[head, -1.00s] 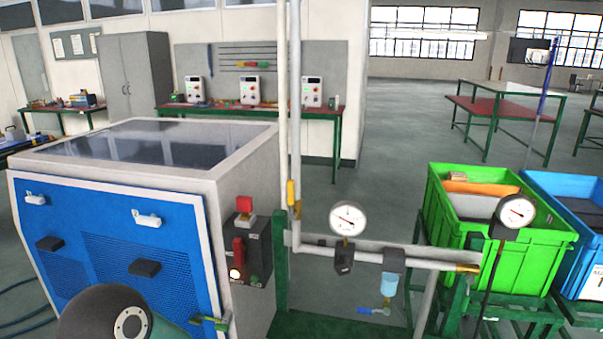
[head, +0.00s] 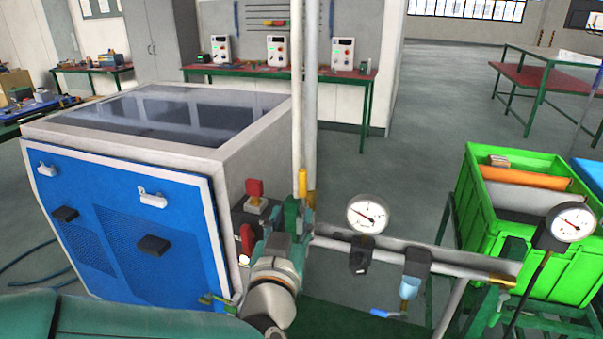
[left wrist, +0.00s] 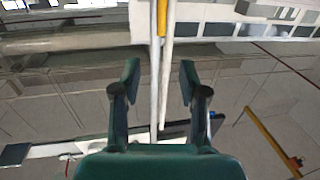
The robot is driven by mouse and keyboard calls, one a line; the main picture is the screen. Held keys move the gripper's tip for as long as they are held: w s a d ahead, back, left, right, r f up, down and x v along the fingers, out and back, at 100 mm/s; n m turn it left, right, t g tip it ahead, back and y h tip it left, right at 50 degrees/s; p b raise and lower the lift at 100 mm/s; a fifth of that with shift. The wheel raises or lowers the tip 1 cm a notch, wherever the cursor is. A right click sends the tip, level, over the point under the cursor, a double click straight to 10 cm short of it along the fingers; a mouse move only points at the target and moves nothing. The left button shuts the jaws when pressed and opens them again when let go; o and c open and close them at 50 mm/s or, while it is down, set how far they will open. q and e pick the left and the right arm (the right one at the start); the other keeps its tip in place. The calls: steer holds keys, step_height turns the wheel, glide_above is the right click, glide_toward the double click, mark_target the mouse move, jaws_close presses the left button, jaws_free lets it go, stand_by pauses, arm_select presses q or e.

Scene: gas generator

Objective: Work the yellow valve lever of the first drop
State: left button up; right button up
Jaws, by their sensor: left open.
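The yellow valve lever (head: 302,182) stands upright along the pale vertical drop pipe (head: 310,110), in the middle of the head view. A brass fitting (head: 311,198) shows just below it. My left gripper (head: 298,212) is green and sits just below the lever, covering part of the pipe. In the left wrist view its two fingers (left wrist: 158,80) are open and apart, with the pipe between them in the picture. The yellow lever (left wrist: 162,18) shows above the fingertips there, not gripped. Whether a finger touches the pipe I cannot tell. My right gripper is out of view.
A blue-fronted generator cabinet (head: 135,235) with a red switch (head: 254,188) stands close left of the gripper. Right of it, a horizontal pipe (head: 440,262) carries a pressure gauge (head: 367,213). A green crate (head: 480,230) stands at the right. Open floor lies behind the pipes.

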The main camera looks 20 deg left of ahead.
mark_target(302, 178)
arm_select(q)
steer(key=w+a+p, duration=0.1)
steer(key=w, duration=0.4)
steer(key=w+p, duration=0.1)
steer(key=w, duration=0.4)
steer(key=w+a+p, duration=0.1)
steer(key=w, duration=0.4)
steer(key=shift+w+a+p, duration=0.15)
steer(key=shift+a+p, duration=0.15)
steer(key=shift+a, duration=0.05)
steer(key=shift+c, duration=0.3)
jaws_close()
